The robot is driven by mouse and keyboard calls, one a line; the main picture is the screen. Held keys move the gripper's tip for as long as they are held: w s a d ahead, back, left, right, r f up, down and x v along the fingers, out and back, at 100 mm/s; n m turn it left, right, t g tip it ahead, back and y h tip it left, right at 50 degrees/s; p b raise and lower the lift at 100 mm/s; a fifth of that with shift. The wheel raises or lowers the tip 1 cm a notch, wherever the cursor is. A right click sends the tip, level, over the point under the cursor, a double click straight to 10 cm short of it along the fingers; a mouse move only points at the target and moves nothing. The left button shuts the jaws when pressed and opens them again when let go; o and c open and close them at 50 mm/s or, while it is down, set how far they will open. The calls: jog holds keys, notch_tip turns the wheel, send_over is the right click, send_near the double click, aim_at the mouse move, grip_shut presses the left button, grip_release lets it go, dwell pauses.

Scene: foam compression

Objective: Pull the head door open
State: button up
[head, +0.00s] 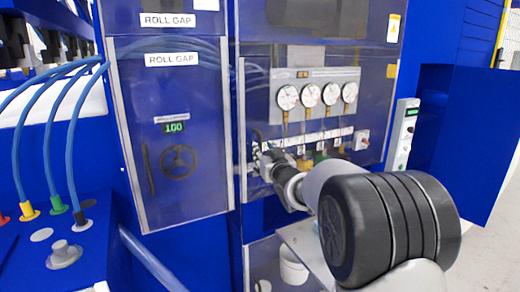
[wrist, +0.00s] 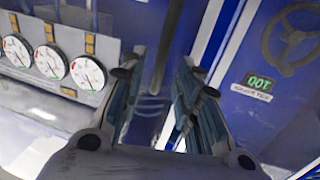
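A clear-covered panel door (head: 375,75) with a metal frame stands in front of the gauges in the head view. No label here names it as the head door. To its left is another framed door (head: 205,120) marked ROLL GAP, with a dark vertical handle (head: 148,170) on its left side. My gripper (head: 264,160) is at the lower left edge of the gauge door. In the wrist view, my gripper (wrist: 160,78) has its fingers apart, pointing at the strip between the two doors.
Several round gauges (head: 310,95) sit behind the clear cover. A black handwheel (head: 179,161) and green display (head: 175,127) are on the left panel. Blue hoses (head: 70,140) run at far left. A white bucket (head: 293,268) stands low. Grey floor (head: 492,240) is open at right.

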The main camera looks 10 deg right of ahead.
jog(key=shift+w+a, duration=0.15)
jog(key=shift+w, duration=1)
jog(key=shift+w+a, duration=0.1)
jog(key=shift+w, duration=1)
jog(key=shift+c, duration=0.4)
grip_shut()
